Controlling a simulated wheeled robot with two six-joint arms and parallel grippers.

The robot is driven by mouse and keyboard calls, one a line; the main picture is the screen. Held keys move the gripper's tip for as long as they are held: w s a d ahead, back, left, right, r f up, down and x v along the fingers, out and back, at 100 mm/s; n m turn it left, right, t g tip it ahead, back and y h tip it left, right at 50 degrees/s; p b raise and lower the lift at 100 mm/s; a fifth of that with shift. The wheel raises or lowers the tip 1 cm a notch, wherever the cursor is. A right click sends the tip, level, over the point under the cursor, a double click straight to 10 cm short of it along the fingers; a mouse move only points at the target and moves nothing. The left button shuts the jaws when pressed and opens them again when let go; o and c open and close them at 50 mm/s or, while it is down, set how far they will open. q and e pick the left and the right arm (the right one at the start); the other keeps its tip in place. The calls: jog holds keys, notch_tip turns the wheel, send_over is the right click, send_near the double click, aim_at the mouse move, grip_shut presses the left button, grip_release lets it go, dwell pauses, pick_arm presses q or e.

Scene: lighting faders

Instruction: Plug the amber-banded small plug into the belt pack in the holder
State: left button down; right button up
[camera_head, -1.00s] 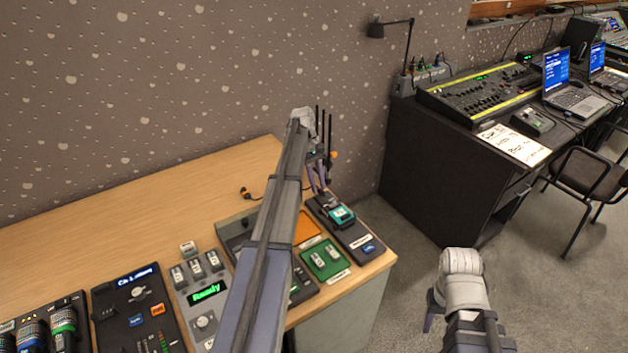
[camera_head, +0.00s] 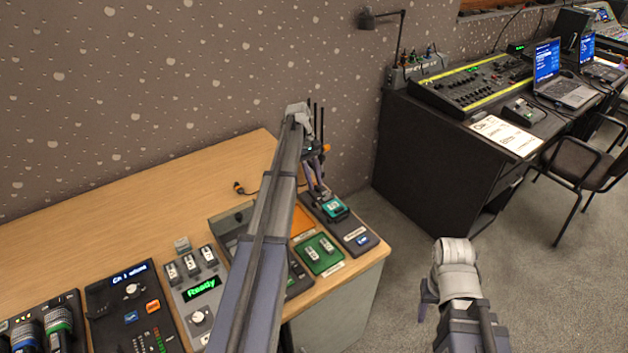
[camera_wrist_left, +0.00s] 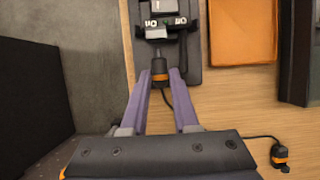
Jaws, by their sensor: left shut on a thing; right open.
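My left gripper (camera_head: 317,187) is shut on a dark plug with an amber band (camera_wrist_left: 160,77). A cable runs from the plug back between the fingers. The belt pack (camera_head: 335,208), dark with a teal screen, sits in its black holder (camera_head: 361,240) at the desk's right end. In the left wrist view the belt pack (camera_wrist_left: 166,25) is straight ahead of the plug, which lines up with its near end. The plug's tip is at or very close to that end; I cannot tell whether it is inserted. My right gripper (camera_head: 428,300) is open and empty, right of the desk over the floor.
Another amber-banded plug (camera_wrist_left: 280,153) lies on the desk with its cable; it also shows in the head view (camera_head: 238,188). The wall stands behind the desk.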

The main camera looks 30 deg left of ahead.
pick_arm(q)
jog(key=shift+s+d, duration=0.3)
jog(key=shift+d, duration=0.25)
jog(key=shift+s+d, duration=0.25)
jog(key=shift+d, duration=0.3)
dwell(2.0)
jog(key=c, duration=0.6)
grip_release()
jog(key=p+v, duration=0.7)
jog(key=shift+w+r, duration=0.2)
jog(key=shift+r, duration=0.1)
jog(key=shift+a, duration=0.1)
